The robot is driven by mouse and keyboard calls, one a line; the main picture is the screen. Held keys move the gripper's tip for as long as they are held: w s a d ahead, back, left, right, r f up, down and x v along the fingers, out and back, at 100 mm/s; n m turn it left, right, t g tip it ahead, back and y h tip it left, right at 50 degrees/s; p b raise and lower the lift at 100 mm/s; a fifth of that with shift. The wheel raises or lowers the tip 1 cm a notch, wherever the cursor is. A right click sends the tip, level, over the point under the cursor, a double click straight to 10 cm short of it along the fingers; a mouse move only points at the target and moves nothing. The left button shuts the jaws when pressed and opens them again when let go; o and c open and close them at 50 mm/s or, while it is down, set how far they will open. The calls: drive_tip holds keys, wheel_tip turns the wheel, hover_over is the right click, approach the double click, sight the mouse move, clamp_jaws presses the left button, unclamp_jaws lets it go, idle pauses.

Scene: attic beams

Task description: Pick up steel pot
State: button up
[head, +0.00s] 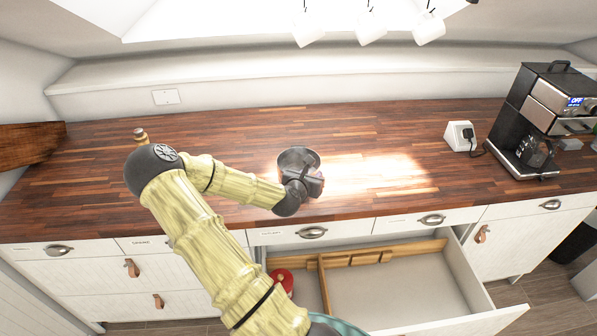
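A drawer (472,278) with wooden dividers stands open below the counter (230,135), with a red object (283,280) inside. A coffee machine (545,115) and a plugged socket block (460,136) are at right. A small wooden item (140,135) stands at left. The counter between is clear.

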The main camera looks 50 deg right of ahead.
drive_tip(key=p+x, duration=0.1)
drive_tip(key=x, duration=0.5)
drive_tip(key=shift+a, duration=0.1)
idle(0.5)
clamp_jaws()
drive_tip(key=shift+s, duration=0.15)
drive_tip(key=shift+a+f, duration=0.1)
drive_tip(key=shift+f, duration=0.05)
idle(0.9)
